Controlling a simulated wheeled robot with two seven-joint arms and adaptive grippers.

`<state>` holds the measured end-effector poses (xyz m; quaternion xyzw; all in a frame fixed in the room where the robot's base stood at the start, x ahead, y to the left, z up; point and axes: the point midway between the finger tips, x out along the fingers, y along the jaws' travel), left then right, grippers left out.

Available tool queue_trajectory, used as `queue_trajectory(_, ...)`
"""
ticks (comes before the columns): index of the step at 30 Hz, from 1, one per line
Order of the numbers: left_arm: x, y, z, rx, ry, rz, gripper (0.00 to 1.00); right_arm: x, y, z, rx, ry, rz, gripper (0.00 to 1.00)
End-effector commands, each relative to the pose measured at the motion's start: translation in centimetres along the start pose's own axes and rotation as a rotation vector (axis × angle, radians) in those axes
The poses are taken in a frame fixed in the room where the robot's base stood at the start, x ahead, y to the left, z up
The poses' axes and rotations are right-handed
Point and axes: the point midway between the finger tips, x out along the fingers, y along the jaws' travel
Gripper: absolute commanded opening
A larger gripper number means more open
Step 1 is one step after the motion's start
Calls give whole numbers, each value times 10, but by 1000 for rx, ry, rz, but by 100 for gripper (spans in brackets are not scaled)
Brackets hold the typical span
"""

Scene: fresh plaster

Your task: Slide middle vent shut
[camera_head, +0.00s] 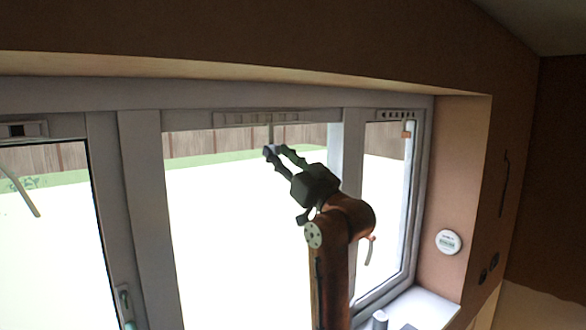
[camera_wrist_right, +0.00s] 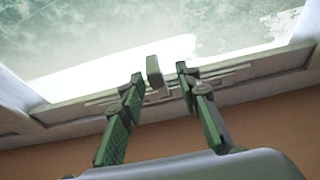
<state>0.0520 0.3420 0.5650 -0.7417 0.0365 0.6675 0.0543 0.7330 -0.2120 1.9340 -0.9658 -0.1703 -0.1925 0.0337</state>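The middle vent (camera_head: 235,119) is a pale slotted strip along the top of the middle window frame. Its slider tab (camera_head: 271,131) hangs down from it just above my right gripper (camera_head: 276,150). In the right wrist view the vent strip (camera_wrist_right: 240,72) runs across the frame, and the tab (camera_wrist_right: 154,72) stands between the spread fingertips of my right gripper (camera_wrist_right: 159,73), closer to the left one. The fingers are open, with a visible gap beside the tab on the right; contact on the left cannot be told. My left gripper is not in view.
A left vent (camera_head: 22,130) and a right vent (camera_head: 397,114) sit atop the neighbouring windows. Upright frame posts (camera_head: 150,215) divide the panes. The brown reveal wall with a round white disc (camera_head: 448,242) is at right. Small objects (camera_head: 380,319) stand on the sill.

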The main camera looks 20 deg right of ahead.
Motion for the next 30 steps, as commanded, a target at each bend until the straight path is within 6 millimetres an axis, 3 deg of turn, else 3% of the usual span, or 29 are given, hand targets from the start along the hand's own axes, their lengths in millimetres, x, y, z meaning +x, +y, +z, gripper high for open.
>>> queue_trajectory(6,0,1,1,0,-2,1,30,-47,1,0,-3,1,1,30)
queue_trajectory(13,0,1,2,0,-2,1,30,-82,0,0,-2,1,0,30)
queue_trajectory(18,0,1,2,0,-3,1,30,-91,-1,1,-1,-1,-1,30)
queue_trajectory(30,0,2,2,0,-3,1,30,-91,-1,1,0,-1,-1,30)
